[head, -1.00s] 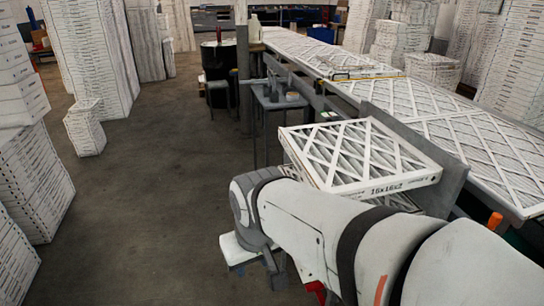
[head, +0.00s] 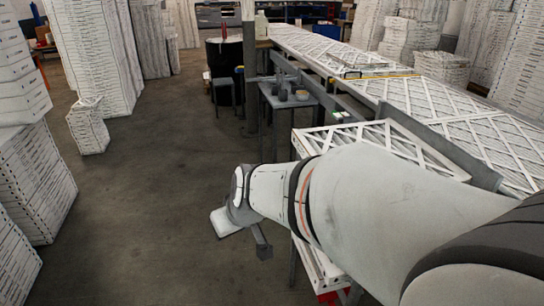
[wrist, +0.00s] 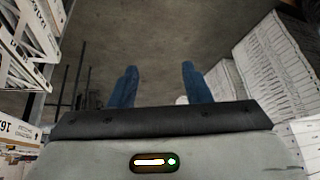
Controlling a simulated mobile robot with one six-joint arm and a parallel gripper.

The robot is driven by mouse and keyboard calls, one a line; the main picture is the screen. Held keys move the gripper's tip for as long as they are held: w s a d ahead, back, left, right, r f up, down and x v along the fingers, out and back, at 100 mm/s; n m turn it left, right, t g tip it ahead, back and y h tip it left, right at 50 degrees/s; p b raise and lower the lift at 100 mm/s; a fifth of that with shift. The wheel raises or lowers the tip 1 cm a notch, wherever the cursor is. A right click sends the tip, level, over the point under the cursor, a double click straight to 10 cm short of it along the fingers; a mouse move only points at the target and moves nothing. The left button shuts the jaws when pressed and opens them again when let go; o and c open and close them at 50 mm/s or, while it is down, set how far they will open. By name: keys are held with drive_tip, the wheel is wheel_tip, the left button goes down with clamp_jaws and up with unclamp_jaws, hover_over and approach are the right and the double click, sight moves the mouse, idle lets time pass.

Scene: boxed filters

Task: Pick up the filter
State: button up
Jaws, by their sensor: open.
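A white-framed filter with a criss-cross lattice (head: 415,142) lies on top of a stack beside the long table in the head view. My arm hides much of it and of the stack below. In the wrist view, a latticed filter (wrist: 22,42) shows at the upper left, and a printed white frame edge (wrist: 12,132) at the lower left. My gripper (wrist: 160,80) has two blue fingers spread apart with only floor between them. It is off to the side of the filters and touches none. In the head view my wrist hangs over the floor left of the stack.
A long table covered with latticed filters (head: 450,115) runs along the right. A small grey table (head: 290,100) stands behind the stack. Stacks of white boxes (head: 30,165) line the left, and more boxes (wrist: 270,65) show right in the wrist view. The floor between is clear.

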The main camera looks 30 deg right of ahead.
drive_tip(key=w+d+f+t+h+b, duration=0.25)
drive_tip(key=w+d+f, duration=0.2)
drive_tip(key=w, duration=0.25)
drive_tip(key=w+d+f+t+h+b, duration=0.1)
drive_tip(key=w+d+f+t+h, duration=0.1)
drive_tip(key=w+d+f+h, duration=0.35)
drive_tip(key=s+d+f+g+h+b, duration=0.1)
drive_tip(key=d+g+h, duration=0.1)
drive_tip(key=d, duration=0.5)
drive_tip(key=s+d+f+g+h, duration=0.1)
drive_tip(key=d+f+g+h, duration=0.1)
drive_tip(key=d+h, duration=0.3)
drive_tip(key=s+d+f+g+h+b, duration=0.1)
drive_tip(key=s+d+f+g+h, duration=0.1)
drive_tip(key=d, duration=0.7)
drive_tip(key=shift+d+f+n+g+h+b, duration=0.15)
drive_tip(key=shift+d+n+g+h+b, duration=0.2)
drive_tip(key=shift+h, duration=0.55)
drive_tip(key=shift+c, duration=0.4)
clamp_jaws()
